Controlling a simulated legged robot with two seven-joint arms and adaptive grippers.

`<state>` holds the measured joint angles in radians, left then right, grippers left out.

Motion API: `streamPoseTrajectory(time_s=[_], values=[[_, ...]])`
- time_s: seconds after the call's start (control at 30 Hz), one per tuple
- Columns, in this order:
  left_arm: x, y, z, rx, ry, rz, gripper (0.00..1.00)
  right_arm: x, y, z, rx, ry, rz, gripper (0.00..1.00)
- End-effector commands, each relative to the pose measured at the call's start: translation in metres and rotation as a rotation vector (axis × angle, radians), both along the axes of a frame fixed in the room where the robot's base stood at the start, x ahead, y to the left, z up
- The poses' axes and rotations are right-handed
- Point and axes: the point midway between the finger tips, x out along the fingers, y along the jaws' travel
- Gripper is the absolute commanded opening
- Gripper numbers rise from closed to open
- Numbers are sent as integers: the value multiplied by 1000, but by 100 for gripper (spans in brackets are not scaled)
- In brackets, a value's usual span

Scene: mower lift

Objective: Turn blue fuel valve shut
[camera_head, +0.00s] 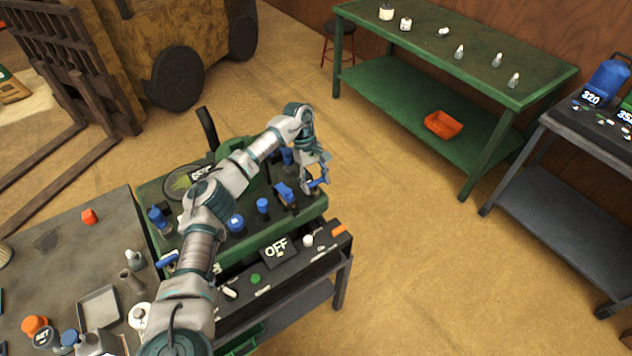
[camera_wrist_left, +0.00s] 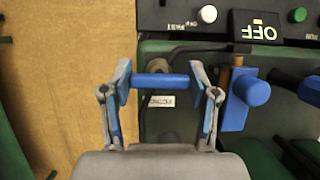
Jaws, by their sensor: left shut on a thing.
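The blue fuel valve handle (camera_wrist_left: 160,80) is a short bar lying crosswise in the left wrist view, at the outer edge of the green machine. It also shows in the head view (camera_head: 318,182), at the machine's right end. My left gripper (camera_wrist_left: 160,84) has one finger at each end of the bar and is shut on it. In the head view my left gripper (camera_head: 314,168) reaches down over the machine's right end. A small white label (camera_wrist_left: 161,101) sits just below the bar; its text is too small to read. My right gripper is not in view.
A larger blue part (camera_wrist_left: 245,95) stands close right of the gripper. A black panel with an OFF display (camera_head: 276,248) lies along the machine's front. A cluttered grey bench (camera_head: 60,265) is at left, a green table (camera_head: 400,90) behind. Floor right of the machine is clear.

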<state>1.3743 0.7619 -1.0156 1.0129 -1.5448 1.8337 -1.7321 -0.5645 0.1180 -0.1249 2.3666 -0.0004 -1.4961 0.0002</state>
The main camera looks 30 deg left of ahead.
Motion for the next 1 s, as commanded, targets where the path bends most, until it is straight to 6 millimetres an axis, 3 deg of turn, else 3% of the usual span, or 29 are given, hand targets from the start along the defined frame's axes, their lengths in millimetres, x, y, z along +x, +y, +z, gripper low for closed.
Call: streamPoseTrajectory(time_s=[0.07, 0.1, 0.2, 0.5, 0.63, 1.0], values=[[2, 2, 4, -1, -14, 5, 25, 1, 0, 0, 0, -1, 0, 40], [3, 1, 4, -1, -14, 5, 62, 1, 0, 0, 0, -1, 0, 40], [2, 1, 4, -1, -13, 4, 85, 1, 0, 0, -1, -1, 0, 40], [1, 0, 2, 0, -6, 2, 85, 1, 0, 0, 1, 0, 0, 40], [3, 2, 11, 0, -7, 3, 85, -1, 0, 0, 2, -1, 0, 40], [17, 32, 83, -2, -8, 6, 85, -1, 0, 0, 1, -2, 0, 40]])
